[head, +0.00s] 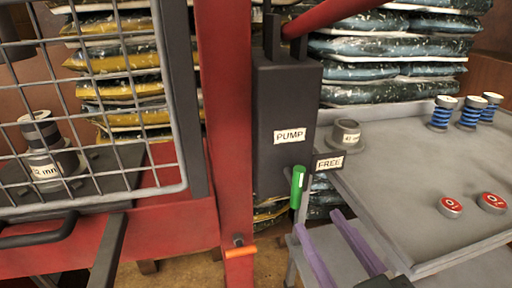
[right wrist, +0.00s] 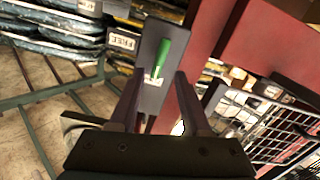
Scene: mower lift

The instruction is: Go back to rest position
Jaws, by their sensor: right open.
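My right gripper (head: 318,222) shows in the head view as two purple fingers at the lower middle, below the green-handled lever (head: 297,188). It is open with nothing between the fingers. The lever hangs at the dark box labelled PUMP (head: 288,98), beside a FREE label (head: 329,164). In the right wrist view the open fingers (right wrist: 160,78) point towards the green handle (right wrist: 163,52), which lies beyond the tips and looks apart from them. My left gripper is in neither view.
A red post (head: 226,120) stands left of the pump box. A wire-mesh guard (head: 95,100) covers the left, with metal cylinders (head: 42,150) behind it. A grey table (head: 400,170) at right holds a metal ring piece (head: 346,133), blue springs (head: 442,112) and red discs (head: 450,207). Stacked bags fill the back.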

